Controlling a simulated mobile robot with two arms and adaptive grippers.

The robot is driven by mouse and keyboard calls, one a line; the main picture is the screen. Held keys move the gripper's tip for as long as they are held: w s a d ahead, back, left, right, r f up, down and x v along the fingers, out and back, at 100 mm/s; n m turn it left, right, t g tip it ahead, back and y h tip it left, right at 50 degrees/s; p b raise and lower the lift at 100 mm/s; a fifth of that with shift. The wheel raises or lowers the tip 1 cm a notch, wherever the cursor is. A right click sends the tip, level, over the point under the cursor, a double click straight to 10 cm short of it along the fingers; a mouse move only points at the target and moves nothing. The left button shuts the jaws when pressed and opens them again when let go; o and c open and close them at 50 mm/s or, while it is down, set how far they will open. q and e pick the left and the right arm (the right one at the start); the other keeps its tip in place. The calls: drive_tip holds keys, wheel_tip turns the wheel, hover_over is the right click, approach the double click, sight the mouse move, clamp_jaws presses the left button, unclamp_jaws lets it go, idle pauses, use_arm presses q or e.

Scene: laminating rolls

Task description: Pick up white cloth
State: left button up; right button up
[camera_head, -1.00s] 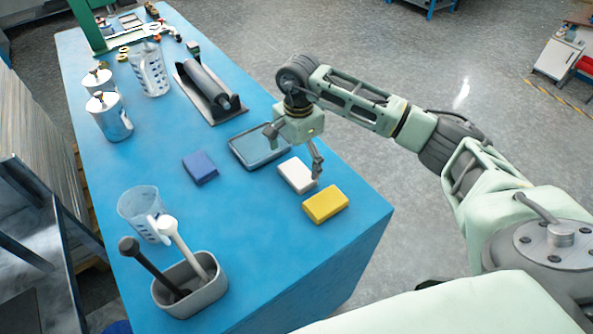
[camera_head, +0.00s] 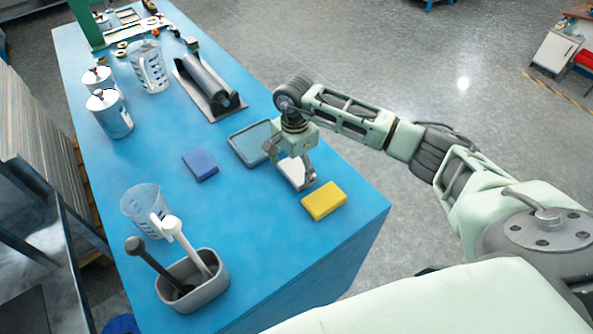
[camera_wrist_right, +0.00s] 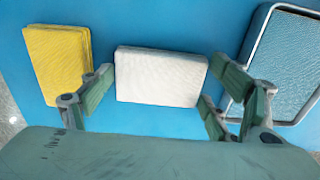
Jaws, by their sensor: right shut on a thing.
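The white cloth (camera_head: 291,171) is a folded block on the blue table, partly hidden by my right gripper (camera_head: 296,182) in the head view. In the right wrist view the white cloth (camera_wrist_right: 160,76) lies between the two fingers, one at each short end. My right gripper is shut on it, low at the table; I cannot tell whether the cloth is clear of the surface. My left gripper is not in view.
A yellow cloth (camera_head: 324,201) lies close beside the white one, and a blue cloth (camera_head: 200,164) farther left. A shallow tray (camera_head: 238,153) is just behind. A grey bin (camera_head: 207,293) with two handled tools stands at the near edge.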

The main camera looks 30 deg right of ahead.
sight(295, 169)
drive_tip(key=shift+c, duration=1.2)
drive_tip(key=shift+r+b, duration=0.3)
drive_tip(key=shift+r, duration=0.2)
wheel_tip(295, 169, up, 2)
drive_tip(key=shift+w+r+b, duration=0.1)
drive_tip(key=shift+r+b, duration=0.1)
drive_tip(key=shift+b, duration=0.4)
drive_tip(key=shift+s+d+r+b, duration=0.6)
drive_tip(key=shift+s+d+r, duration=0.65)
drive_tip(key=shift+s, duration=0.3)
drive_tip(key=shift+s+d+r+b, duration=0.55)
drive_tip(key=shift+s+d+r, duration=0.7)
drive_tip(key=shift+s, duration=0.35)
drive_tip(key=shift+s+d+r+b, duration=0.6)
drive_tip(key=shift+s+d+r, duration=0.65)
drive_tip(key=shift+s, duration=0.3)
drive_tip(key=shift+a, duration=0.1)
